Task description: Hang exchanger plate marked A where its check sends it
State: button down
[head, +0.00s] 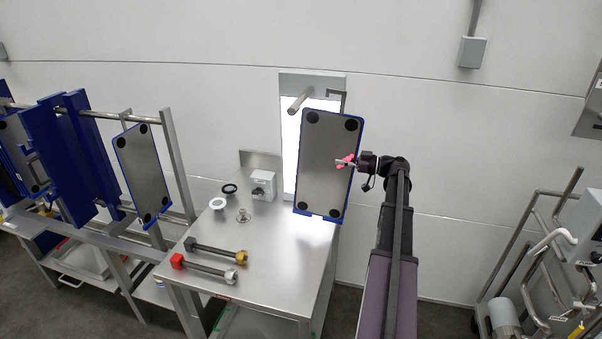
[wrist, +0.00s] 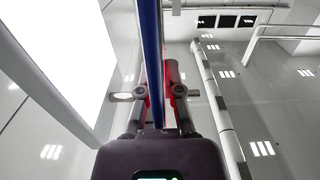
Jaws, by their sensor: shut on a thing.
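A grey exchanger plate (head: 325,165) with a blue rim and black round corner holes hangs upright in front of the lit white panel (head: 290,140) at the back of the steel table. My gripper (head: 346,161) is shut on its right edge, about midway up. In the wrist view the plate is edge-on, a thin blue strip (wrist: 152,45) between the fingers of my gripper (wrist: 158,92). No letter is readable on the plate. A hook-like bracket (head: 343,95) is just above its top edge; I cannot tell whether they touch.
A rack at left holds another grey plate (head: 143,172) and thick blue plates (head: 72,155) on a rail. A piped cart (head: 540,270) stands at right.

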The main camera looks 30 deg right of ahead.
jog(key=v, duration=1.1)
jog(key=shift+s, duration=0.2)
dwell(0.5)
jog(key=shift+d+f, duration=0.1)
jog(key=shift+d, duration=0.1)
dwell(0.3)
